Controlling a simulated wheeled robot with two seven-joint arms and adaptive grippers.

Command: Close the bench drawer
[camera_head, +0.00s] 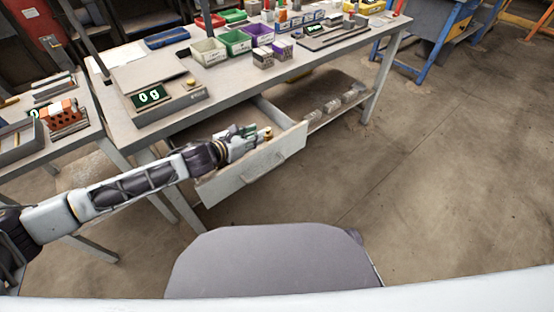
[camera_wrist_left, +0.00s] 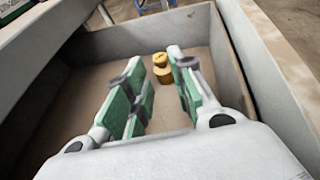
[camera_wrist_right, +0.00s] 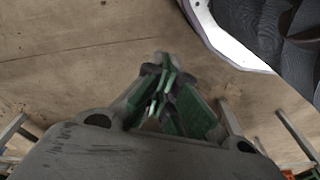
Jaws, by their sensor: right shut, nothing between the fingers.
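The bench drawer (camera_head: 252,170) is pulled out from under the workbench, its pale front panel facing the floor space. It also shows in the left wrist view (camera_wrist_left: 95,45). A brass weight (camera_wrist_left: 162,70) stands inside on the drawer's bottom. My left gripper (camera_head: 250,133) is over the open drawer; in the left wrist view its green-padded fingers (camera_wrist_left: 156,66) are apart. The weight shows between and beyond the fingertips; I cannot tell whether they touch it. My right gripper (camera_wrist_right: 163,80) is shut and empty, seen only in the right wrist view, above the floor.
The workbench (camera_head: 215,95) carries a scale reading 0 g (camera_head: 150,96), coloured bins (camera_head: 208,50) and small boxes. Grey blocks (camera_head: 333,104) lie on the low shelf right of the drawer. A side table (camera_head: 70,145) stands at left. Floor (camera_head: 430,180) at right is clear.

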